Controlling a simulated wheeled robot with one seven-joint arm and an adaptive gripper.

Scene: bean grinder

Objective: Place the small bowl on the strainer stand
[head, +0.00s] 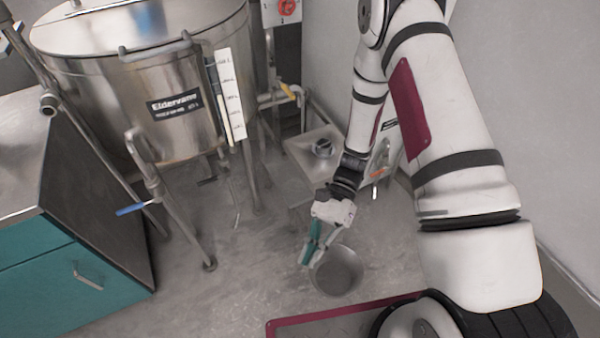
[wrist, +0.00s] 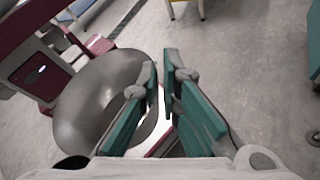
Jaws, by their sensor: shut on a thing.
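The small bowl (head: 337,272) is grey metal and hangs from my gripper (head: 322,246) above the floor, low in the head view. The gripper's teal fingers are shut on its rim. In the wrist view the bowl (wrist: 85,115) is left of the gripper (wrist: 162,75), with its rim passing between the fingers and partly hidden by them. A low metal stand (head: 306,143), which looks like the strainer stand, is beyond the gripper in the head view. A small round dark fitting (head: 323,148) shows on its top. The bowl is well apart from the stand.
A large steel tank (head: 165,85) on legs stands at left, with a blue-handled valve (head: 131,210) low on it. A teal cabinet (head: 75,285) is at lower left. A wall (head: 540,110) is at right. Grey floor (head: 235,270) lies open around the bowl.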

